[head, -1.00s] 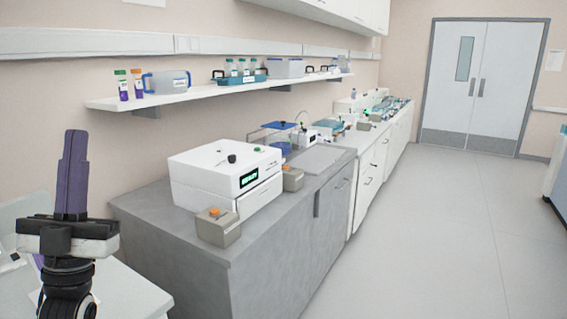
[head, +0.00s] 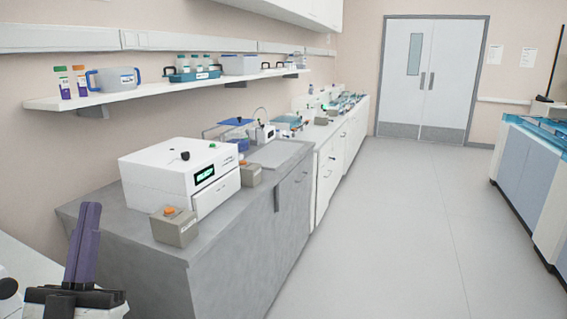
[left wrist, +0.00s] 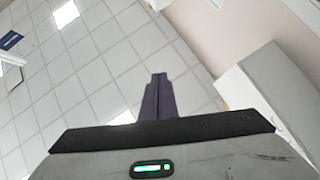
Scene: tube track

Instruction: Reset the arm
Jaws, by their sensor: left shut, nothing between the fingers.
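My left gripper (head: 88,215) is at the lower left of the head view, its dark purple fingers pointing up and closed together with nothing between them. It stands in front of the left end of the grey counter, apart from everything there. In the left wrist view the shut fingers (left wrist: 158,80) point up toward the tiled ceiling (left wrist: 95,65). My right gripper shows in neither view.
A white instrument (head: 165,180) with a green display sits on the grey counter (head: 115,225), a small box with an orange button (head: 175,226) before it. A wall shelf (head: 150,92) holds tubes and a blue-handled jug (head: 115,78). Open floor (head: 390,230) lies right; a blue-and-white bench (head: 530,180) stands beyond.

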